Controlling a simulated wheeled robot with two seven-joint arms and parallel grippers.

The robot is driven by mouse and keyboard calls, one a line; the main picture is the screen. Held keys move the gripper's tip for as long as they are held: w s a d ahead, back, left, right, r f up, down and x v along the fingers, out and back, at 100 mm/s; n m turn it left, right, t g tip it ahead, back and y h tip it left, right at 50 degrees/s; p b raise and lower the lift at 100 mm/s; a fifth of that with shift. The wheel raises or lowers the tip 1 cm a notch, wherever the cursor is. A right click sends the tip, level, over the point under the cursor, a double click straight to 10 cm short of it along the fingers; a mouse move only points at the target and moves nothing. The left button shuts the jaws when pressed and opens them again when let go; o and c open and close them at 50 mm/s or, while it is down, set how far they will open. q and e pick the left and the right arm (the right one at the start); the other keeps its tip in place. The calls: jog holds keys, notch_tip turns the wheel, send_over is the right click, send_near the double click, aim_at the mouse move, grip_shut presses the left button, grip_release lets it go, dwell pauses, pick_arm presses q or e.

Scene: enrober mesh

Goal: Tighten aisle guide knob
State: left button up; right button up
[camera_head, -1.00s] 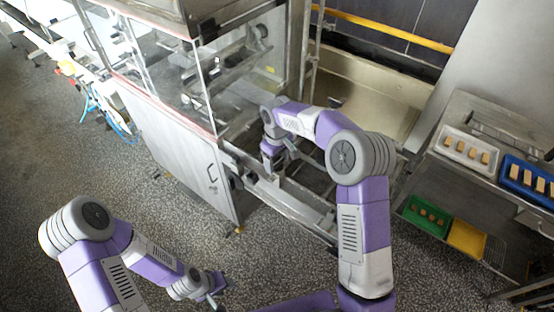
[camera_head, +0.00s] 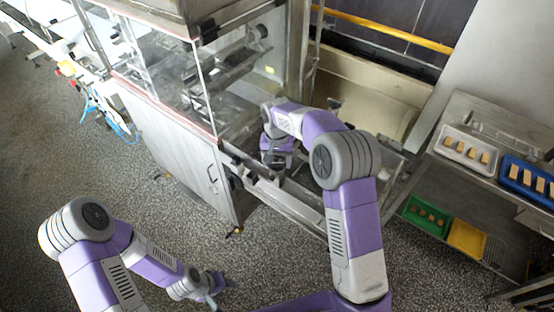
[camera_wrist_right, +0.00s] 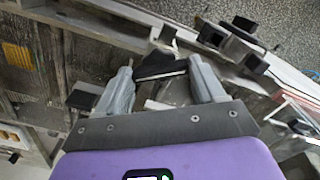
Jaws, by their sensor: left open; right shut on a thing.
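My right gripper (camera_head: 278,168) is at the side rail of the machine's open end in the head view. In the right wrist view, its two grey fingers (camera_wrist_right: 160,70) are shut on a dark, angular knob (camera_wrist_right: 160,62) beside a metal rail. The knob's lower part is partly hidden, and in the head view my gripper and arm cover it. My left gripper (camera_head: 212,290) is open and empty, low over the floor at the bottom of the head view, well away from the machine.
The clear-walled machine cabinet (camera_head: 185,165) stands left of my right gripper. Another black fitting (camera_wrist_right: 235,42) sits further along the rail. On the right, a metal rack holds a white tray (camera_head: 443,147), a blue tray (camera_head: 510,188), a green tray (camera_head: 408,215) and a yellow tray (camera_head: 467,240). Speckled floor is clear at left.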

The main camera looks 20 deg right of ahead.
aim_at(277, 163)
jog(key=m, duration=0.6)
jog(key=shift+r+p, duration=0.1)
jog(key=shift+p, duration=0.3)
jog(key=shift+w, duration=0.1)
jog(key=o, duration=1)
jog(key=shift+o, duration=0.2)
notch_tip(277, 163, up, 8)
jog(key=shift+f, duration=0.25)
